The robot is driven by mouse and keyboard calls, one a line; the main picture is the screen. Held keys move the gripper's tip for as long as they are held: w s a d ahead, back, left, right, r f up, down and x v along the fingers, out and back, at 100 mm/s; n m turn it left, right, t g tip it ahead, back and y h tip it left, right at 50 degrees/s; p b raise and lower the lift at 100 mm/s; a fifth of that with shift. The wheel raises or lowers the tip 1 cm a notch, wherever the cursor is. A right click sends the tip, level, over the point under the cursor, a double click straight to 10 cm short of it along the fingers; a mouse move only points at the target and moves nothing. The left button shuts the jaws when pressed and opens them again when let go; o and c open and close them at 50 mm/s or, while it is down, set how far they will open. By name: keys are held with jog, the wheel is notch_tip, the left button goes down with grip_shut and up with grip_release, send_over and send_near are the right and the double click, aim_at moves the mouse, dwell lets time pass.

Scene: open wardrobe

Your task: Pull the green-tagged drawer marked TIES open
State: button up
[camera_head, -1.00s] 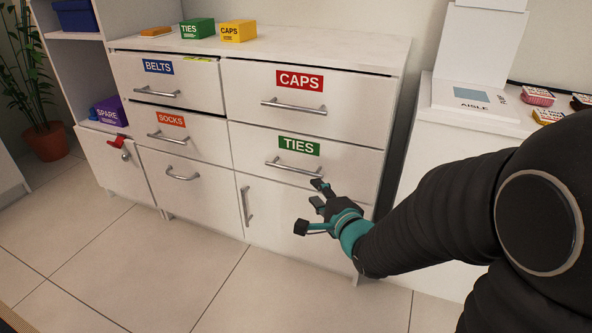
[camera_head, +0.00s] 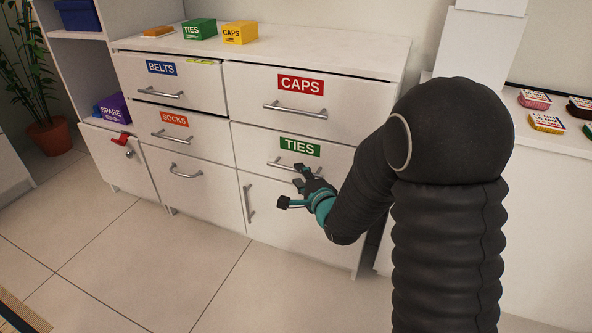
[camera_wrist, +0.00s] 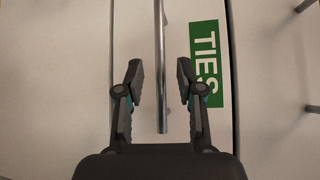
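The TIES drawer (camera_head: 258,142) is in the right column of the white cabinet, under the CAPS drawer, with its front shut. Its green TIES tag (camera_head: 300,147) also shows in the wrist view (camera_wrist: 205,70). Its metal bar handle (camera_head: 280,163) runs below the tag. My gripper (camera_head: 299,181) is at the right part of this handle. In the wrist view my gripper (camera_wrist: 160,82) is open, one finger on each side of the handle bar (camera_wrist: 160,60), with gaps on both sides. My arm hides the drawer's right end.
The CAPS drawer (camera_head: 250,85) is directly above, with its own bar handle (camera_head: 295,109). A door with an upright handle (camera_head: 249,204) is below. BELTS (camera_head: 135,72) and SOCKS (camera_head: 145,122) drawers are left. The tiled floor in front is clear.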

aim_at(295, 171)
jog(key=shift+x, duration=1.9)
jog(key=shift+c, duration=0.2)
grip_shut()
